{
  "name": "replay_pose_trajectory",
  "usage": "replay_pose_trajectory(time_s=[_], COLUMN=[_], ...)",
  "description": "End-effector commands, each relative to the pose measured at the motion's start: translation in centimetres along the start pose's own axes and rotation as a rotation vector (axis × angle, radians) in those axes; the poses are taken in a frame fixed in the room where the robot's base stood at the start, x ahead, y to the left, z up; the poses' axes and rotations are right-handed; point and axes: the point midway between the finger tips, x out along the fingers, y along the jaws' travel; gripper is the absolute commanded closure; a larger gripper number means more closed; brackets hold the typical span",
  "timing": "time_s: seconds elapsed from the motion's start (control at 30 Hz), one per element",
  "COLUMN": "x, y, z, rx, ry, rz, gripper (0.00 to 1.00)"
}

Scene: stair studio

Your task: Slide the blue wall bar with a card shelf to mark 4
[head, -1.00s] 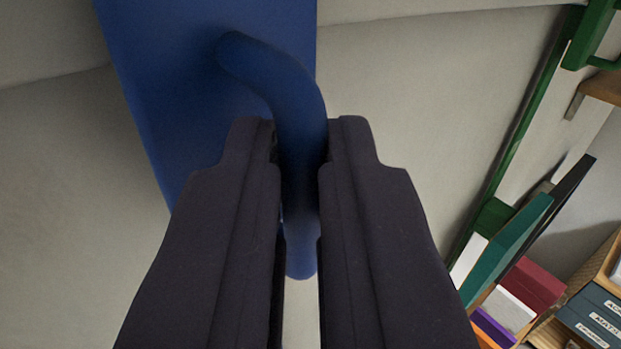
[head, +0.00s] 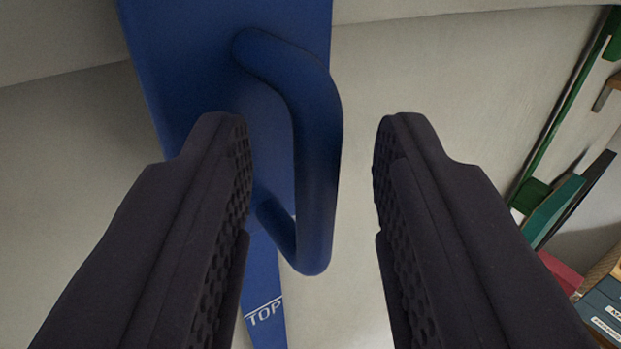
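The blue wall bar (head: 200,75) stands out from the pale wall, with a blue loop handle (head: 317,170) on its face. White lettering reading "TOP" and a white line show on its lower part. My gripper (head: 312,135) is open, with one dark finger on each side of the handle. A gap shows between the handle and the right finger; whether the left finger touches the handle I cannot tell. The card shelf and mark 4 cannot be made out in this view.
A green rail (head: 565,115) runs along the wall at the right. Below it are a green book or folder (head: 552,210), a red item (head: 562,271) and dark labelled boxes (head: 603,310). The pale wall between bar and rail is clear.

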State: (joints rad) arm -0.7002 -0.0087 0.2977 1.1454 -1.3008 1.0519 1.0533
Motion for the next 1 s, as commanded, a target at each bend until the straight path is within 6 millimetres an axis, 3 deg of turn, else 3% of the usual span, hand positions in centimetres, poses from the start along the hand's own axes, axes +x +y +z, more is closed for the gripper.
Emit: replay_pose_trajectory(time_s=[0.27,0.7,1.0], x=[-0.5,-7.4,-7.8], y=[0.0,0.0,0.0], z=[0.1,0.1,0.0], rx=[0.0,0.0,0.0], ry=[0.001,0.0,0.0], rz=[-0.001,-0.001,0.0], gripper=[0.62,0.62,0.62])
